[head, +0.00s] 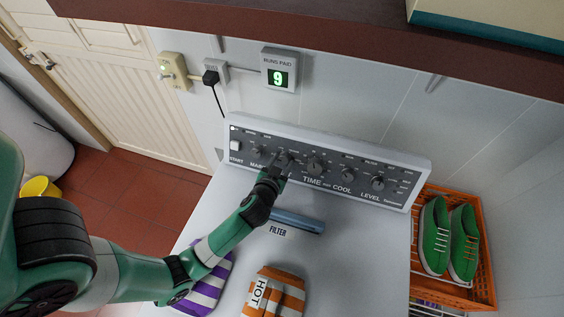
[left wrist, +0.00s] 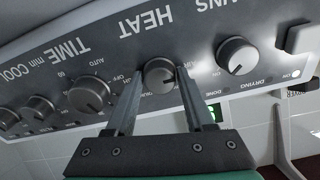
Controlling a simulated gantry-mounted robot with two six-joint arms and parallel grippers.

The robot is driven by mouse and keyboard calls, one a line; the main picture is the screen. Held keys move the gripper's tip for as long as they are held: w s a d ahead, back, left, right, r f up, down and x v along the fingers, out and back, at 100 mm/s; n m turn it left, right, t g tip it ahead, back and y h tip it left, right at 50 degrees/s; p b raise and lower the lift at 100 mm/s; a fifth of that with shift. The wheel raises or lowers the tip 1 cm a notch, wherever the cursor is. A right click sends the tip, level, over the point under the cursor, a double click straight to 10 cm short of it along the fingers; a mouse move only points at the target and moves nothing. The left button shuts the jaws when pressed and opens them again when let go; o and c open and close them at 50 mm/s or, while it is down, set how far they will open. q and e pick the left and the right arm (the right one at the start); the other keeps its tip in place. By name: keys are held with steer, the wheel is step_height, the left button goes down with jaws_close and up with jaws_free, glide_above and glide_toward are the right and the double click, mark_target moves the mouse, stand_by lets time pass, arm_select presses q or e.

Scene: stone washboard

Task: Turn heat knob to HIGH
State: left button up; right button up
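The control panel (head: 235,131) runs along the back of the white machine, with a row of dark round knobs. The heat knob (left wrist: 159,75) is under the HEAT label in the left wrist view, its grey face toward the camera. My left gripper (left wrist: 160,68) has one finger on each side of this knob. The fingers look open, with narrow gaps to the knob; I cannot tell whether either touches it. In the head view my left gripper (head: 277,163) is at the panel and hides the HEAT label. My right gripper is not in view.
A filter handle (head: 297,221) and striped orange cloth (head: 284,292) are on the machine top. An orange crate (head: 484,279) with green shoes is at right. A brown shelf (head: 330,52) overhangs above.

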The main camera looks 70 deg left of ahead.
arm_select(q)
jaws_close()
